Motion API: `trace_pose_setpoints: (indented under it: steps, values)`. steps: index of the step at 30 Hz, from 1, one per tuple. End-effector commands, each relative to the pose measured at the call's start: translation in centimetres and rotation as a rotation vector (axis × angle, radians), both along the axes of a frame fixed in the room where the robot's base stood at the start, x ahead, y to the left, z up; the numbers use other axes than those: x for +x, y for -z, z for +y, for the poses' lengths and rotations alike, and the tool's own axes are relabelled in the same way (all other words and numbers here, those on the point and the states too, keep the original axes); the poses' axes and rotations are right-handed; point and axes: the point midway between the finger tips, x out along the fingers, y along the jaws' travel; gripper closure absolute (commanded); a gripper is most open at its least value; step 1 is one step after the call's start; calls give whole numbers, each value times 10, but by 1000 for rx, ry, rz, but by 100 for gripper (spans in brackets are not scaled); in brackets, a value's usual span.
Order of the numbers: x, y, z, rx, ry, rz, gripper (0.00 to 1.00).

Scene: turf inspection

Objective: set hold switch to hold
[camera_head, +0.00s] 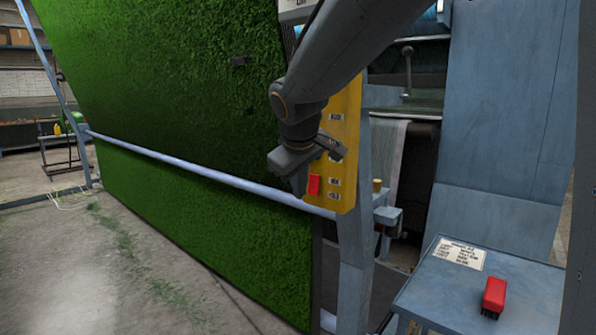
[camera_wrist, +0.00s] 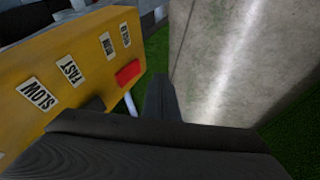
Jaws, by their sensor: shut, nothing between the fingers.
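The yellow control panel (camera_head: 347,120) stands upright at the right edge of the green turf, with white labels down its face. The red switch (camera_head: 314,184) is low on the panel, beside the two lowest labels. In the wrist view the red switch (camera_wrist: 129,72) sits on the yellow panel (camera_wrist: 75,35) near the RUN and HOLD labels; I cannot tell its setting. A dark switch (camera_wrist: 93,104) sits near SLOW and FAST. My gripper (camera_head: 299,188) is shut and empty, just left of the red switch. Its finger (camera_wrist: 160,95) shows close beside the switch; contact cannot be told.
The hanging turf (camera_head: 190,110) fills the left behind my gripper, with a pale horizontal bar (camera_head: 200,170) across it. A blue-grey post (camera_head: 352,240) stands below the panel. A grey cabinet (camera_head: 430,290) with a red block (camera_head: 494,294) is at lower right. The floor at left is open.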

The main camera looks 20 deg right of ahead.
Motion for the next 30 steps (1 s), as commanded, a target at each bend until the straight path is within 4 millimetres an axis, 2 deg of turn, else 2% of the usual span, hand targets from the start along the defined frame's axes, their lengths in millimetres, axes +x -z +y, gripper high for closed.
trace_pose_setpoints:
  steps: [3,9,30]
  values:
    - [10,-3,-17,1,7,-3,100]
    - [18,0,-28,0,5,-5,100]
    - [22,3,-33,0,3,-4,100]
